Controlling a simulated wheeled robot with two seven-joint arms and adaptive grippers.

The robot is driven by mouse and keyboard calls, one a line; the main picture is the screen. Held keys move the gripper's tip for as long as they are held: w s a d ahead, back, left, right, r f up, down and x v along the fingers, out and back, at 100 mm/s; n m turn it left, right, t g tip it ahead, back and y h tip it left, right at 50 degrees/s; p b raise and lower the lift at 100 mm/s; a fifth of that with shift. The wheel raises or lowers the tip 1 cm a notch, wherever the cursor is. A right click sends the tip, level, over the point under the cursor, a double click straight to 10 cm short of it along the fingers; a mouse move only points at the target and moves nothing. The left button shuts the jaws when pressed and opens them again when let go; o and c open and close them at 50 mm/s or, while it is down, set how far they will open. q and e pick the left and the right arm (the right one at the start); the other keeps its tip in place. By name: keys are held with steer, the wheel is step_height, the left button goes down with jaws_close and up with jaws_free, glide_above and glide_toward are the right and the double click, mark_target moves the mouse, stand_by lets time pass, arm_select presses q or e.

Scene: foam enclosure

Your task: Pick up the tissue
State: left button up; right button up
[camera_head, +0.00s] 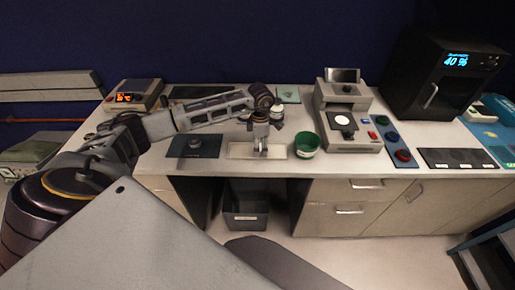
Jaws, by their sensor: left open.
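My left arm reaches in from the left over the counter. My left gripper (262,152) points down, with its fingertips at or just above a pale beige flat rectangle (238,151) near the counter's front edge. I cannot tell if the fingertips touch it. The gripper is open, and nothing shows held in it. No tissue can be made out for certain; the pale rectangle may be it or its tray, and the gripper hides part of it. My right gripper is not in view.
A green cup (307,144) stands close to the gripper's right. A dark plate (195,146) with a knob lies to its left. A grey instrument (365,134) stands further right, with a black oven (436,84) behind. An open dark bin (246,212) sits below the counter.

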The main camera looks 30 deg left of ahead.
arm_select(q)
steer(key=shift+c, duration=0.5)
steer(key=c, duration=0.6)
steer(key=shift+c, duration=0.2)
step_height(320, 180, up, 9)
steer(key=shift+f+b, duration=0.15)
steer(key=shift+b, duration=0.65)
steer(key=shift+r, duration=0.6)
